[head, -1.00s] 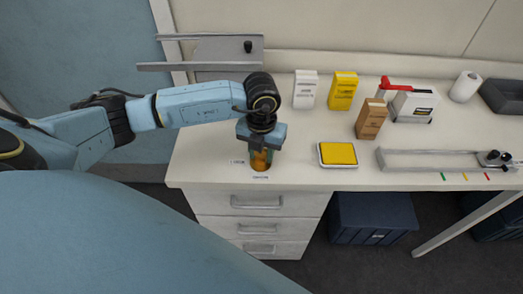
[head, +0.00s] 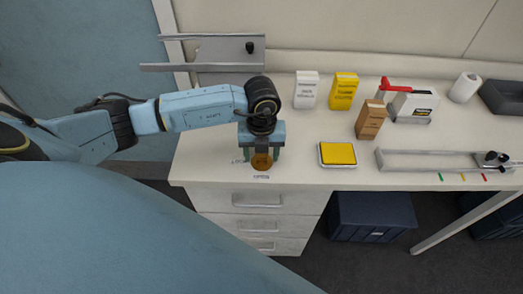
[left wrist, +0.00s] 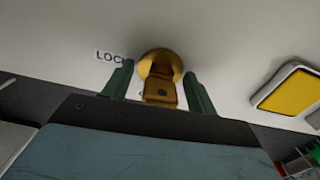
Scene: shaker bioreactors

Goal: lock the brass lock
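The brass lock (head: 262,163) is set in the bench top near its front left edge, under my left gripper (head: 262,153). In the left wrist view the brass lock (left wrist: 161,90) shows a round brass base with a blocky brass knob standing on it. The green fingers of my left gripper (left wrist: 160,90) stand on either side of the knob, with a small gap showing on each side. The gripper looks open around it. A printed label starting "LOC" lies to the left of the base. Another label lies in front of it in the head view, too small to read. My right gripper is not in view.
A yellow pad in a white tray (head: 323,163) lies right of the lock. White, yellow and brown boxes (head: 370,120) stand behind it. A grey rail (head: 430,159) is further right. A metal bracket (head: 215,53) is at the back left. Drawers (head: 257,200) are below.

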